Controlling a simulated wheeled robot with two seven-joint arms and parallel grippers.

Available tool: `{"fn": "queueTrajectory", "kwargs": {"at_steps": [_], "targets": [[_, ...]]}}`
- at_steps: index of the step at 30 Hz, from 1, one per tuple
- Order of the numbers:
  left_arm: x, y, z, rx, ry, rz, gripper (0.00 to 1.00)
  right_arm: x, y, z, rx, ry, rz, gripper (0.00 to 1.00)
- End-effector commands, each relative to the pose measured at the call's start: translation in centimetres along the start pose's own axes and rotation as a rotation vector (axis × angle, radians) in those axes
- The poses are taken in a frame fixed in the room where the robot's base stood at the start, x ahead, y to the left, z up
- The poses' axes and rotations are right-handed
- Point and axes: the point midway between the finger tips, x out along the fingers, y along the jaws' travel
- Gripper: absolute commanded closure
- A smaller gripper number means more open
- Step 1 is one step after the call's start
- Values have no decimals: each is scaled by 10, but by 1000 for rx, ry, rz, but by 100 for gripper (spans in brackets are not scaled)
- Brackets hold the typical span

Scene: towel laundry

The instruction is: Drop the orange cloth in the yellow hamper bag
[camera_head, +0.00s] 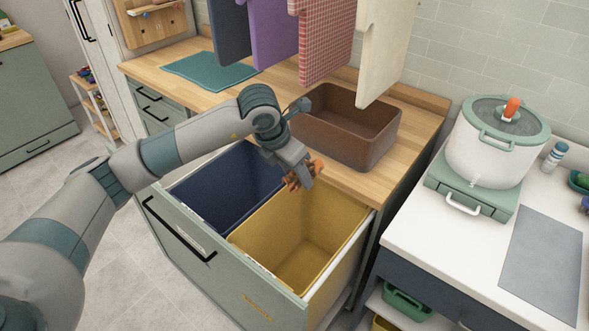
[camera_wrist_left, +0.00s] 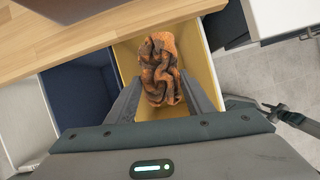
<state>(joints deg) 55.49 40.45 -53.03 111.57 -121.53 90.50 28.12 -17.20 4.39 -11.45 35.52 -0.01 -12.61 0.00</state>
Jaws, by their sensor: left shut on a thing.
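My left gripper (camera_head: 299,178) is shut on the crumpled orange cloth (camera_head: 303,173). The gripper and cloth are above the yellow hamper bag (camera_head: 308,245), near its back edge in the head view. In the left wrist view the cloth (camera_wrist_left: 160,70) is bunched between the two fingers, with the yellow bag (camera_wrist_left: 127,62) behind and below it. The bag is open at the top, and its visible inside looks empty.
A navy bag (camera_head: 225,185) sits beside the yellow one in the pulled-out drawer (camera_head: 205,255). A brown bin (camera_head: 345,125) stands on the wooden counter behind. Several towels, including a purple one (camera_head: 273,35), hang above. A white pot (camera_head: 498,140) stands at right.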

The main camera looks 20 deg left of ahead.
Motion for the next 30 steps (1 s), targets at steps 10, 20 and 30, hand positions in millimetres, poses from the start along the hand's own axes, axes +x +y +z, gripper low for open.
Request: {"fn": "queueTrajectory", "kwargs": {"at_steps": [10,20,30], "targets": [[1,8,3,-143,1,58,75,-1,2,0,-1,0,2,69],[3,8,2,-140,2,57,75,0,5,0,-3,0,5,69],[24,8,-7,-139,3,57,75,8,5,1,-2,0,5,69]]}}
